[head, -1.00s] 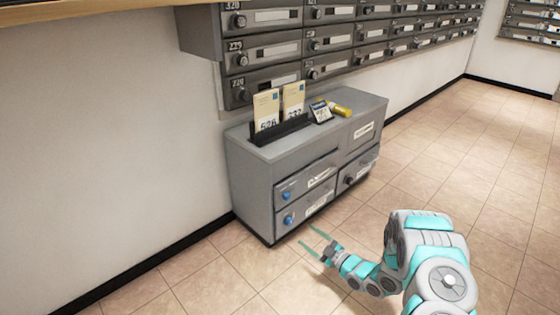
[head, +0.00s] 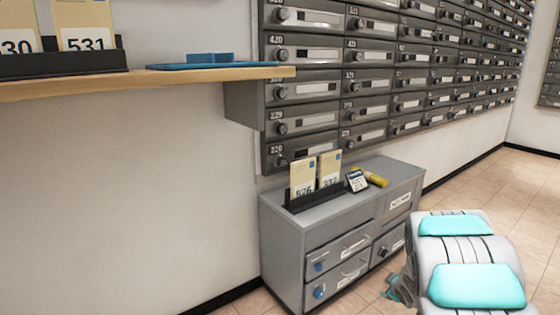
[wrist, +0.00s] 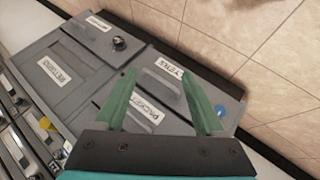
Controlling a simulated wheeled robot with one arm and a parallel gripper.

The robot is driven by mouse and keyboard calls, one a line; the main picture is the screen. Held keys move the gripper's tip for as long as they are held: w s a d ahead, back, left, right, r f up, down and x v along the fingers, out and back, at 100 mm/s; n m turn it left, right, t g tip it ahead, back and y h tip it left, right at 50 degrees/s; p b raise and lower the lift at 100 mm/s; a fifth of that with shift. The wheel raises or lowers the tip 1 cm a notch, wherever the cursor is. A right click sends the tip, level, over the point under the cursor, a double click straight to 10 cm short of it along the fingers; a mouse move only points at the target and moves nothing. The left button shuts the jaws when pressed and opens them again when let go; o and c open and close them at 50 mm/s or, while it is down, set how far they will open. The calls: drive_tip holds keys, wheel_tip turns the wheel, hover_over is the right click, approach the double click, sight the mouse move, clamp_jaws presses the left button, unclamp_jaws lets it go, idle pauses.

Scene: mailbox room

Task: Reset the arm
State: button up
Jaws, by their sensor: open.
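My gripper (wrist: 168,108) is open and empty in the wrist view. The same cabinet stands against the wall in the head view (head: 275,235), to the left of my arm. Its drawers and door look shut.
On the cabinet top are a black rack (head: 314,199) with two cards, a small sign (head: 357,181) and a yellow object (head: 376,178). Grey mailboxes (head: 397,78) line the wall. A wooden shelf (head: 150,81) with a blue tray (head: 210,62) juts out at left. Tiled floor (head: 530,180) is clear at right.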

drive_tip(key=s+a+r+m+g+h, duration=0.1)
drive_tip(key=s+a+r+m+g, duration=0.15)
drive_tip(key=s+r, duration=0.4)
drive_tip(key=s+a+r+m+g+h, duration=0.1)
drive_tip(key=s+r+m+g, duration=0.2)
drive_tip(key=s, duration=0.6)
drive_tip(key=s+a+r+m+g+y, duration=0.15)
drive_tip(key=s+a, duration=0.35)
drive_tip(key=s, duration=0.6)
drive_tip(key=s+a+r+m+g+y, duration=0.1)
drive_tip(key=s+a+r+g, duration=0.15)
drive_tip(key=s+a, duration=0.6)
drive_tip(key=s+a+r+m+g+y, duration=0.1)
drive_tip(key=s+a+r, duration=0.2)
drive_tip(key=s, duration=1)
wheel_tip(320, 180, up, 14)
drive_tip(key=p, duration=1.4)
drive_tip(key=shift+w+d, duration=0.15)
drive_tip(key=shift+d, duration=0.05)
